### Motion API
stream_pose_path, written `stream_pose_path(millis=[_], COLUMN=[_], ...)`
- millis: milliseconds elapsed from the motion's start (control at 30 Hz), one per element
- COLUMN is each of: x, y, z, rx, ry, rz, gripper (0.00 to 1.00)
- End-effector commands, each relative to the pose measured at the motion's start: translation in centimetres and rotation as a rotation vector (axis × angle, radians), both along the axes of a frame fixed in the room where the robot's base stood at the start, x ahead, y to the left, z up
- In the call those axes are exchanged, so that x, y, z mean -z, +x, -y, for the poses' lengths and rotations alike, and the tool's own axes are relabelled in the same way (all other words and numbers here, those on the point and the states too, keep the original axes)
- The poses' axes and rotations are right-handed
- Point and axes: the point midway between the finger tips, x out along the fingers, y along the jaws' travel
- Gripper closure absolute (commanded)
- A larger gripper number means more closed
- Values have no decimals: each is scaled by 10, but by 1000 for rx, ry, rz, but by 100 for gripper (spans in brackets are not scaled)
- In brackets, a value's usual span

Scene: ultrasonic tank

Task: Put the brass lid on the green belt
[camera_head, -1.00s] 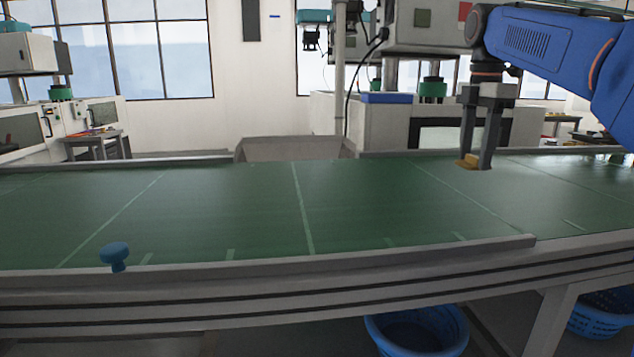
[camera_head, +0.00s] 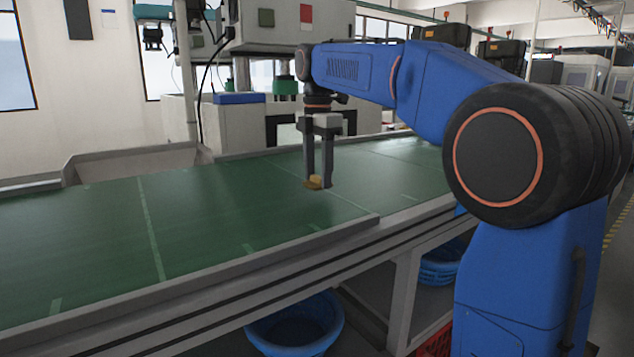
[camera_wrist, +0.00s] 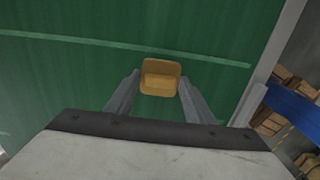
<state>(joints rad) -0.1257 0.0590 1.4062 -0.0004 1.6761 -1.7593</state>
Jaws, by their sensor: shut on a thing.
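The brass lid (camera_head: 315,182) is a small yellow-brown piece between the fingertips of my gripper (camera_head: 319,178). In the wrist view the lid (camera_wrist: 160,77) looks square with rounded corners, and my gripper's fingers (camera_wrist: 158,90) close on its sides. The green belt (camera_head: 90,235) runs across the scene below the lid and fills most of the wrist view (camera_wrist: 60,80). The lid is over the belt, close to its surface. I cannot tell whether it touches the belt.
A raised metal rail (camera_head: 230,272) edges the near side of the belt. A grey chute (camera_head: 135,162) and white machines stand behind it. Blue baskets (camera_head: 296,325) sit below. The belt left of my gripper is bare.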

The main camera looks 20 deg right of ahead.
Motion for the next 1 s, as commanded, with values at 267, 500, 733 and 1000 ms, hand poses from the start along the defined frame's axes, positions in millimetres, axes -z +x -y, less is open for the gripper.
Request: stream_pose_path(millis=[267, 500, 733, 1000], x=[24, 24, 27, 26], y=[0, 0, 0, 0], z=[0, 0, 0, 0], rx=[0, 0, 0, 0], ry=[0, 0, 0, 0], rz=[1, 1, 0, 0], gripper=[86, 86, 33, 33])
